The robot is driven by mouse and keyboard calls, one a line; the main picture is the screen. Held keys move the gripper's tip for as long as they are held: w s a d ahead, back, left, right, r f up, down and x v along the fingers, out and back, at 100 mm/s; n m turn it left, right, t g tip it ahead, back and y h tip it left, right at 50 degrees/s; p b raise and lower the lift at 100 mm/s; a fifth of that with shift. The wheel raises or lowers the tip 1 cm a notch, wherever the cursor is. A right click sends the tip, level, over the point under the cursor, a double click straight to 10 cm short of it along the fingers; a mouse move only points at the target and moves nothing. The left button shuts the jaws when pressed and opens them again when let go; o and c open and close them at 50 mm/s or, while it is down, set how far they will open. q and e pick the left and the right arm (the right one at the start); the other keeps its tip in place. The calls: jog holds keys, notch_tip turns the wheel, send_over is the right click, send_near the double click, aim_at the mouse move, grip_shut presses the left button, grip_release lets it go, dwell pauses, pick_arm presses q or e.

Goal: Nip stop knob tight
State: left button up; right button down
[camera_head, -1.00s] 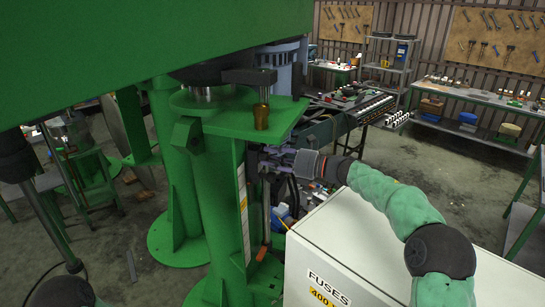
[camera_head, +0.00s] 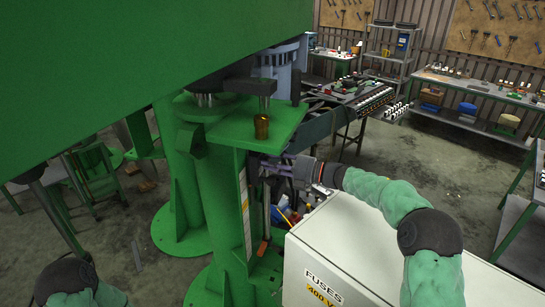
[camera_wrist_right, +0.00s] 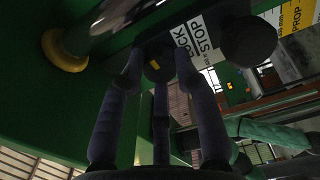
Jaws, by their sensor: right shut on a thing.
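The stop knob (camera_wrist_right: 155,62) is a dark round knob with a small yellow mark, beside a white label ending in "STOP" (camera_wrist_right: 197,38) in the right wrist view. The fingers of my right gripper (camera_wrist_right: 158,76) are closed around it, with fingertips against its sides. In the head view my right gripper (camera_head: 272,168) reaches in from the right to the green machine column (camera_head: 222,205), below its bracket plate. The knob is hidden there by the gripper. A dark joint and green sleeve of my left arm show at the lower left; its gripper is out of view.
A second dark round knob (camera_wrist_right: 249,42) sits on the label's other side. A brass-coloured cylinder (camera_head: 261,127) stands on the green bracket plate (camera_head: 245,137) above my right gripper. A white fuse cabinet (camera_head: 355,245) lies below my right forearm. Benches stand behind.

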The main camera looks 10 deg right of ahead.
jog(key=m+p, duration=0.1)
jog(key=m, duration=0.1)
jog(key=m+p, duration=0.1)
jog(key=p, duration=0.1)
jog(key=m+p, duration=0.1)
jog(key=m, duration=0.1)
jog(key=shift+r+m, duration=0.3)
jog(key=shift+r, duration=0.05)
jog(key=m+p, duration=0.2)
jog(key=m, duration=0.1)
jog(key=shift+p, duration=0.4)
jog(key=shift+m+p, duration=0.8)
jog(key=shift+m, duration=0.5)
jog(key=shift+f, duration=0.1)
jog(key=c, duration=1.1)
grip_release()
jog(key=shift+o, duration=0.9)
jog(key=shift+f, duration=0.1)
jog(key=shift+d, duration=0.1)
